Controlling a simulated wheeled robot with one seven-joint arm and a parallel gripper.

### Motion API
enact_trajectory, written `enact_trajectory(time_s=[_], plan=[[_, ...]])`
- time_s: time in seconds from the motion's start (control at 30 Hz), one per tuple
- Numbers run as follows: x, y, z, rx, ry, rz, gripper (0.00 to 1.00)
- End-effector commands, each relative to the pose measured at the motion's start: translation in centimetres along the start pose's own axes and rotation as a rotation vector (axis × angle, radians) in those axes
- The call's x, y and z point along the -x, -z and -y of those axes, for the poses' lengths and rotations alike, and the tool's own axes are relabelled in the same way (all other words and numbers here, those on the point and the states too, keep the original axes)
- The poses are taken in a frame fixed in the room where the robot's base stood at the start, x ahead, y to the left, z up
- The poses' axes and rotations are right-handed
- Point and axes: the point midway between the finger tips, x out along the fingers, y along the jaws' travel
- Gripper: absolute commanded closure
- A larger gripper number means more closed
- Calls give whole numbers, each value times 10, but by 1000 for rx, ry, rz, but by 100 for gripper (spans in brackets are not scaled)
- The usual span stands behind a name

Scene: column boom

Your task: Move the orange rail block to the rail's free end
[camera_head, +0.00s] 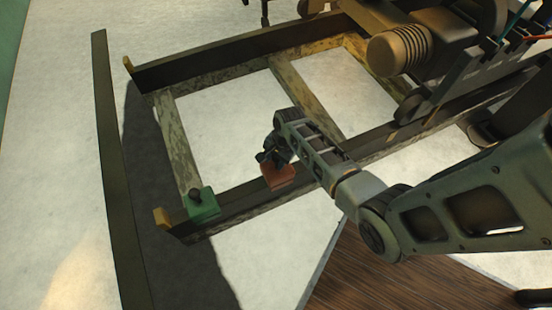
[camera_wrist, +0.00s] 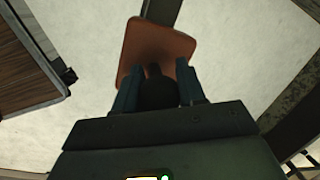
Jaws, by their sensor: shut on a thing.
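In the wrist view the block (camera_wrist: 140,48) is a rounded orange slab with a dark knob (camera_wrist: 157,92). My gripper (camera_head: 268,158) is shut on this knob, with one finger on each side in the wrist view (camera_wrist: 157,88). I cannot tell whether the block rests on the rail or is slightly above it. A green block (camera_head: 204,208) with a dark knob sits near the rail's left end, which has a yellow tip (camera_head: 162,217).
A parallel far rail (camera_head: 230,55) and pale crossbeams (camera_head: 178,145) complete the frame. A long dark curved bar (camera_head: 112,170) stands left of it. Machinery with a ribbed cylinder (camera_head: 398,50) is at the upper right. Wooden flooring (camera_head: 380,265) shows at the bottom.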

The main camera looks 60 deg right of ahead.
Motion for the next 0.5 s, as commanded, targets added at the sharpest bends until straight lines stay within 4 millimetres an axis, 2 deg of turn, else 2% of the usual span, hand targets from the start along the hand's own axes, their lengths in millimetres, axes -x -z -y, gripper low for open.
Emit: enact_trajectory(time_s=[0.5], plan=[[-11,2,0,0,3,-1,100]])
